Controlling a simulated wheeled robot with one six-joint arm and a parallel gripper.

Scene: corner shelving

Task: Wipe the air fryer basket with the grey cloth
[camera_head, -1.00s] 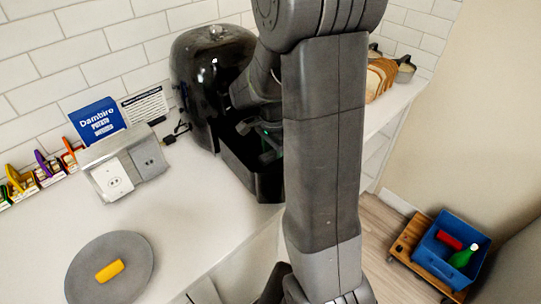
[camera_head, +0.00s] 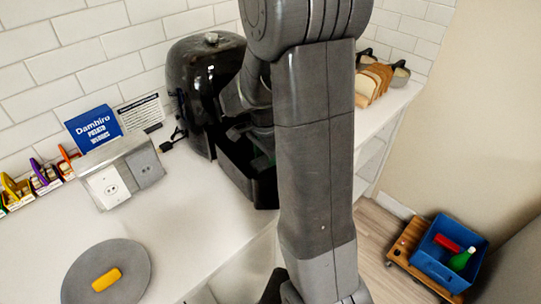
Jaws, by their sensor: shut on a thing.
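The black glossy air fryer (camera_head: 190,75) stands against the tiled wall. Its black basket (camera_head: 262,192) is pulled out at the front and open at the top. My gripper (camera_head: 262,158) is down inside the basket's opening, partly hidden by my own arm. It is shut on a small grey piece that looks like the grey cloth (camera_head: 261,164); only a little of it shows. Whether the cloth touches the basket's inner wall or floor is hard to tell.
A grey round plate (camera_head: 75,280) with a yellow item lies at the front left. A socket box (camera_head: 125,175), blue packet (camera_head: 92,128) and coloured clips stand left. Bread (camera_head: 375,80) and pots are at the back right.

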